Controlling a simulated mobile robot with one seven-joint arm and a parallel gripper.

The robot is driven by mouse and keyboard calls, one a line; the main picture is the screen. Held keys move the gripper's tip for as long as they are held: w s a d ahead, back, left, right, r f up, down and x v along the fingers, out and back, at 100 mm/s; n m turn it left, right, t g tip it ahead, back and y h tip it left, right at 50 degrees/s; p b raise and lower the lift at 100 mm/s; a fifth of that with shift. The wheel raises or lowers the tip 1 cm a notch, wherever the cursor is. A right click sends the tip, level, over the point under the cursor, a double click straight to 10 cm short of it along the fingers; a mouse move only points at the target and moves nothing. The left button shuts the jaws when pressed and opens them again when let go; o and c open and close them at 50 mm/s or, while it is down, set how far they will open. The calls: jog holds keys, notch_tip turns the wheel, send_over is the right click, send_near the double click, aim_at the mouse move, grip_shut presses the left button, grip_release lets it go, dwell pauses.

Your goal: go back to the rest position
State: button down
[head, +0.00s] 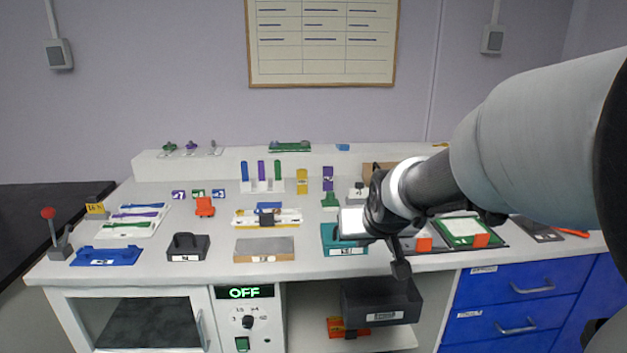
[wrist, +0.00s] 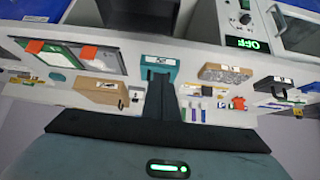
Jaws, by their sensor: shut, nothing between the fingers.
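My gripper (head: 401,270) hangs at the front edge of the white bench (head: 200,268), right of the teal block (head: 336,243), with its fingers pointing down. The fingers are together and hold nothing. In the wrist view my gripper (wrist: 160,78) shows as one dark closed shape in the middle, its tip close to the teal block (wrist: 158,61) in the picture. I cannot tell whether they touch. My arm covers part of the bench's right side in the head view.
A black bin (head: 382,302) stands on the shelf below my gripper. Blue drawers (head: 515,304) are at the right, and an oven-like box with a glass door (head: 143,322) and OFF display (head: 245,292) is at the left. Small tools, blocks and racks fill the bench top.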

jog(key=s+r+g, duration=0.3)
jog(key=s, duration=2.1)
notch_tip(320, 180, up, 21)
jog(key=p, duration=2.1)
jog(key=shift+s+a+r, duration=0.15)
